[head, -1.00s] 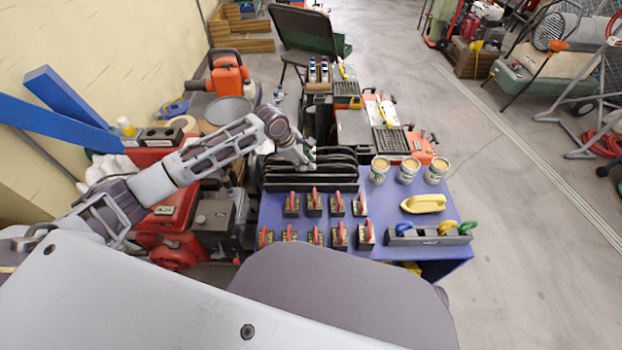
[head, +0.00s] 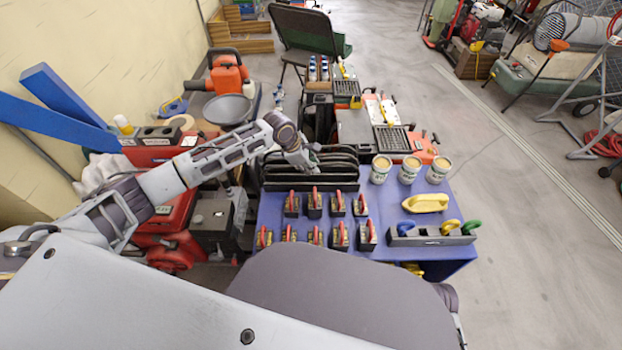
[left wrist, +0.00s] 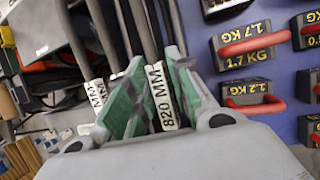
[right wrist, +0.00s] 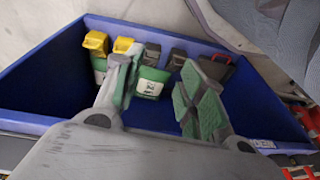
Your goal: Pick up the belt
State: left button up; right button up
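Several black belts (head: 345,172) stand in a row in a black rack (head: 283,186) on the blue table. A second tagged belt (left wrist: 97,92) is just outside the left finger. In the head view, the left gripper (head: 311,163) is at the belts, its fingertips partly hidden. My right gripper (right wrist: 162,62) is open and empty above a blue bin.
Red-handled weights (head: 315,203) stand in front of the rack on the blue table (head: 385,212). Several cans (head: 409,169) and a yellow float (head: 425,203) are to the right. The blue bin (right wrist: 45,80) holds green and yellow containers.

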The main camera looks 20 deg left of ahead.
pick_arm(q)
jog(key=shift+w+f, duration=0.1)
jog(key=shift+f, duration=0.2)
grip_shut()
dwell(0.4)
